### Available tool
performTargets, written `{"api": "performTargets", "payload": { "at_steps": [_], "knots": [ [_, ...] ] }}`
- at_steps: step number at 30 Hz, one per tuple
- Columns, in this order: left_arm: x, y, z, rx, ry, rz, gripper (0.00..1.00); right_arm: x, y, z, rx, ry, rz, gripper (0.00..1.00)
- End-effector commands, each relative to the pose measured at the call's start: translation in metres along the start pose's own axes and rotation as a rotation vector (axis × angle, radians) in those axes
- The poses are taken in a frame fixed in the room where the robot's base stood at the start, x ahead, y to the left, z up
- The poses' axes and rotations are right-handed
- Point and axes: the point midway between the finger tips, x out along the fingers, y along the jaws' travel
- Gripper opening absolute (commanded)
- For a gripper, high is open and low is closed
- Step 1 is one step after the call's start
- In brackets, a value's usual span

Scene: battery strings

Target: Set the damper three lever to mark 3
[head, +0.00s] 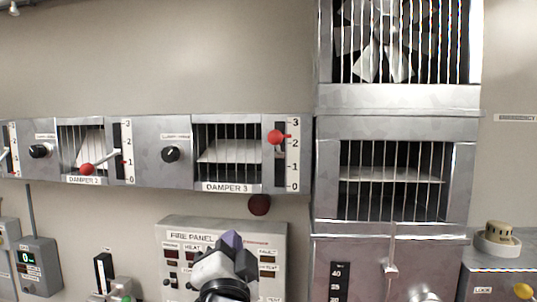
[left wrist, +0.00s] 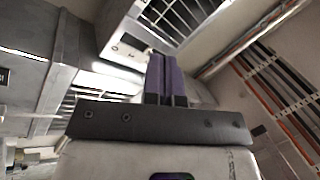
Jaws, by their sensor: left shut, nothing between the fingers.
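The damper three lever has a red knob (head: 277,137) and stands beside a white scale marked 0 to 3 at the right end of the DAMPER 3 unit (head: 227,187). The lever sits between marks 2 and 3, in the upper half of its dark slot. My left gripper (head: 232,240) has purple fingers and is below the lever and to its left, in front of the fire panel, apart from the lever. Its fingers are together and empty, as the left wrist view (left wrist: 166,75) shows. I cannot make out the lever in the left wrist view. My right gripper is not in view.
The fire panel (head: 175,235) is behind my left gripper. A dark red round thing (head: 259,204) is under the damper unit. The damper two lever's red knob (head: 87,169) is to the left, with a black knob (head: 170,154) between. A tall metal cabinet (head: 395,127) stands right of the lever.

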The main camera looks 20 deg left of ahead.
Motion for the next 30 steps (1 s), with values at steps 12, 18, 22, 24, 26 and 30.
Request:
{"api": "performTargets", "payload": {
  "at_steps": [12,18,22,24,26,30],
  "knots": [
    [-0.024,-0.029,-0.075,0.457,0.429,-0.279,0.0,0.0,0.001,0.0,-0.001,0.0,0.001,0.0],
    [-0.018,-0.032,-0.08,0.533,0.428,-0.308,0.0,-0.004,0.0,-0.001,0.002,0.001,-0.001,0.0],
    [-0.004,-0.037,-0.089,0.537,0.427,-0.308,0.0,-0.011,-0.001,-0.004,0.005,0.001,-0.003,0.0],
    [0.007,-0.039,-0.095,0.537,0.425,-0.307,0.0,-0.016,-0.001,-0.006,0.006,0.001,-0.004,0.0],
    [0.018,-0.042,-0.101,0.535,0.426,-0.307,0.0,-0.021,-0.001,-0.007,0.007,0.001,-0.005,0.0],
    [0.041,-0.046,-0.113,0.535,0.426,-0.306,0.0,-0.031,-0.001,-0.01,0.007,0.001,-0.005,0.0]
  ]
}}
